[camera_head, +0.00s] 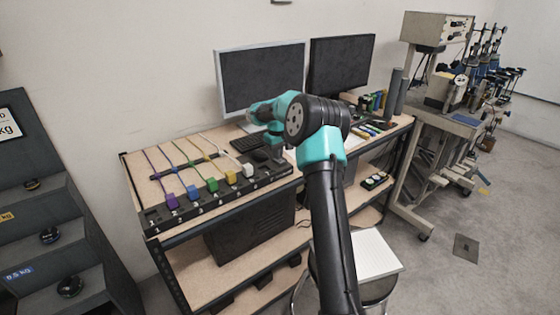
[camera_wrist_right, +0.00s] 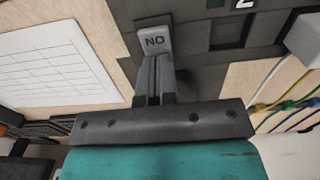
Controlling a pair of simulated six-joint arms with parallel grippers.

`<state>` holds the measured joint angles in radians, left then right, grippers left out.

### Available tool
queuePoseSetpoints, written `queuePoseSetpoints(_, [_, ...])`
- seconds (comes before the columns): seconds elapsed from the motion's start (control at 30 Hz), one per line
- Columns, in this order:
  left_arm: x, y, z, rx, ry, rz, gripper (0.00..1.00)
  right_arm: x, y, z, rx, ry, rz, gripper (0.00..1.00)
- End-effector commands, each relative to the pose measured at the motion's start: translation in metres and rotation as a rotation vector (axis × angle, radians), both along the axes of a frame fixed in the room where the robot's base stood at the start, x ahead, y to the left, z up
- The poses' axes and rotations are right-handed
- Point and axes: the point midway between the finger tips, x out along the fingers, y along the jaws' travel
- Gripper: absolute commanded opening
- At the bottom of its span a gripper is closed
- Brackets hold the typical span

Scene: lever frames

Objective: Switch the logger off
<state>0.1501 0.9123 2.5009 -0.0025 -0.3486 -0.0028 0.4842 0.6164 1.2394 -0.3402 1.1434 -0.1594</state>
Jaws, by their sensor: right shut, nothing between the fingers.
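A long black power strip (camera_head: 192,205) with numbered sockets lies along the front of the bench. Purple (camera_head: 172,201), blue (camera_head: 192,192), green (camera_head: 212,185), yellow (camera_head: 230,177) and white (camera_head: 248,170) plugs stand in it. My right gripper (camera_head: 276,150) is over the strip's right end. In the right wrist view my gripper (camera_wrist_right: 153,75) is shut and empty, its tips at a grey rocker or tab marked "NO" (camera_wrist_right: 154,42) as seen there; whether they touch it I cannot tell. Which device is the logger is not readable. My left gripper is out of view.
Two monitors (camera_head: 262,78) and a keyboard (camera_head: 248,142) stand behind the strip. The white plug (camera_wrist_right: 304,40) and coloured cables are close by in the right wrist view. A printed sheet (camera_wrist_right: 55,65) lies beside the tab. A stepped weight rack (camera_head: 45,215) is at left.

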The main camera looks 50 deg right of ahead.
Motion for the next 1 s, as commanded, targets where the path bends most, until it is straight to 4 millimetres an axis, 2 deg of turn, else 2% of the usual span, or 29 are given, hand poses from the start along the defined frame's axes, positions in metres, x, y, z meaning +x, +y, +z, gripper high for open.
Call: queuePoseSetpoints(1.0, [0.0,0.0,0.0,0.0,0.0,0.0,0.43,0.0,0.0,0.064,-0.002,-0.003,0.0,0.0])
